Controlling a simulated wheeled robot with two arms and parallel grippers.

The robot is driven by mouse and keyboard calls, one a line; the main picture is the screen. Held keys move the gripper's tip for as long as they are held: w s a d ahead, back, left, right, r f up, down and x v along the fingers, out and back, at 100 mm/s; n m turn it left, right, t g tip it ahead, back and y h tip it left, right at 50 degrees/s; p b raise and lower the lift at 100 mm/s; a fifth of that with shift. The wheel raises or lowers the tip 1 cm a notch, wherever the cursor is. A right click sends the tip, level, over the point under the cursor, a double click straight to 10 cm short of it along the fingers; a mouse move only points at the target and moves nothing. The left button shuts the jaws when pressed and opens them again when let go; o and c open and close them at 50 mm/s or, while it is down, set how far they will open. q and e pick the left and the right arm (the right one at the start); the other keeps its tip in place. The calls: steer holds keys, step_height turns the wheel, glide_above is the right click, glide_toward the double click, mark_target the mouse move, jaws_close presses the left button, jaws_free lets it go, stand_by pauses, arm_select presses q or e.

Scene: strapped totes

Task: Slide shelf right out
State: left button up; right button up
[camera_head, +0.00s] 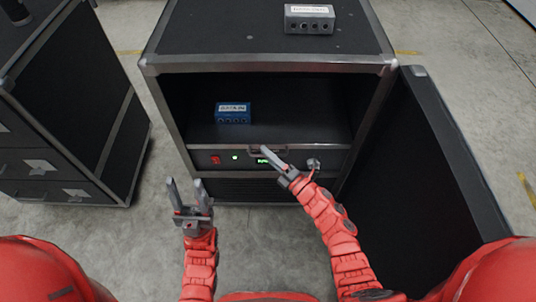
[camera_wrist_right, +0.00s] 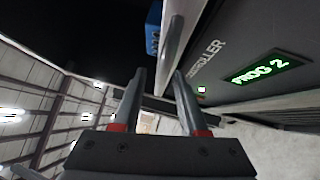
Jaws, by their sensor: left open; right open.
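The shelf (camera_head: 300,132) is a dark flat board inside the open black cabinet, above the controller panel. A small grey handle (camera_head: 262,148) shows at the middle of its front edge. My right gripper (camera_head: 269,156) is at this handle, its fingers open. In the right wrist view, the open fingers (camera_wrist_right: 158,82) point at a pale bar (camera_wrist_right: 178,38), the handle or shelf edge; I cannot tell whether they touch it. My left gripper (camera_head: 187,188) is open and empty, in front of the cabinet's lower left.
A blue box (camera_head: 233,117) stands on the shelf, left side. The controller panel (camera_head: 220,159) with a red switch and knob lies below. A grey box (camera_head: 309,23) sits on the cabinet top. The open door (camera_head: 425,160) stands at right; another cabinet (camera_head: 70,100) at left.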

jaws_close()
stand_by(1.4)
